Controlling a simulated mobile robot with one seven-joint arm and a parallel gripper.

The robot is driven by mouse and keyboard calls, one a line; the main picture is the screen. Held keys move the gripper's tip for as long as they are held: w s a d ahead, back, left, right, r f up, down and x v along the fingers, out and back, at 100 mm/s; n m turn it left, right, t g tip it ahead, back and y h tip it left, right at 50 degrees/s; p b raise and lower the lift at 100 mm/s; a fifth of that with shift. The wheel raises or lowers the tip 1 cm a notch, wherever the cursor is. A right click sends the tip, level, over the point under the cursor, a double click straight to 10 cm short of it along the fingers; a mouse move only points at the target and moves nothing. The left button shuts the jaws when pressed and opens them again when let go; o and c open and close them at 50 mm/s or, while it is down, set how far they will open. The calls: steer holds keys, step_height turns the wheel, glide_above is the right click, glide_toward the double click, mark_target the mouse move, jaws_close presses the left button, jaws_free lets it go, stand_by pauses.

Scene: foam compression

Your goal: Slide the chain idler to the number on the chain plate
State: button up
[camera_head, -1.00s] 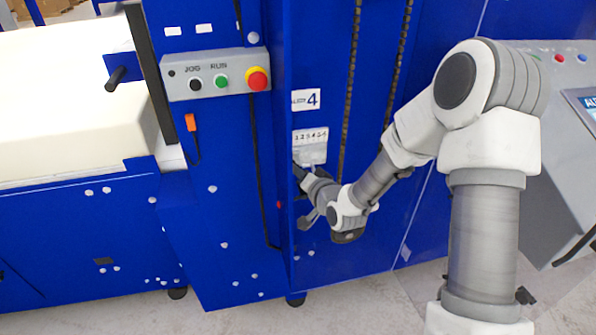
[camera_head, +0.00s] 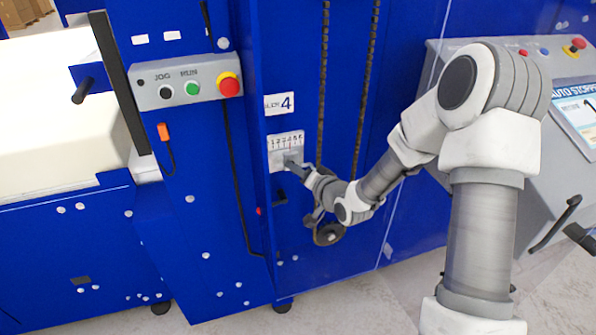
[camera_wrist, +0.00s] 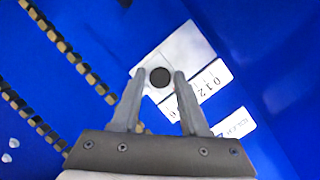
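The chain plate (camera_head: 277,144) is a white strip with numbers and tick marks on the blue machine front. It also shows, turned around, in the wrist view (camera_wrist: 210,84). The chain idler shows in the wrist view as a light metal plate (camera_wrist: 183,46) with a dark round knob (camera_wrist: 160,79). My gripper (camera_wrist: 160,73) is open, with one finger on either side of the knob. I cannot tell if the fingers touch it. In the head view my gripper (camera_head: 291,164) is at the lower edge of the number strip and covers part of the idler.
A handwheel (camera_head: 328,234) is below my wrist. A JOG/RUN button box (camera_head: 187,90) is at the upper left, a control console (camera_head: 560,125) at the right.

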steer(key=shift+s, duration=0.1)
steer(key=p+v, duration=0.6)
steer(key=v, duration=0.9)
steer(key=shift+r, duration=0.25)
steer(key=shift+p, duration=0.6)
steer(key=p, duration=0.3)
steer(key=shift+s+d+r, duration=0.1)
steer(key=shift+d+r, duration=0.05)
steer(key=shift+d, duration=0.1)
steer(key=p, duration=0.2)
steer(key=s+p, duration=0.1)
steer(key=p, duration=0.2)
steer(key=shift+s+d, duration=0.2)
steer(key=shift+s, duration=0.05)
steer(key=shift+s, duration=0.15)
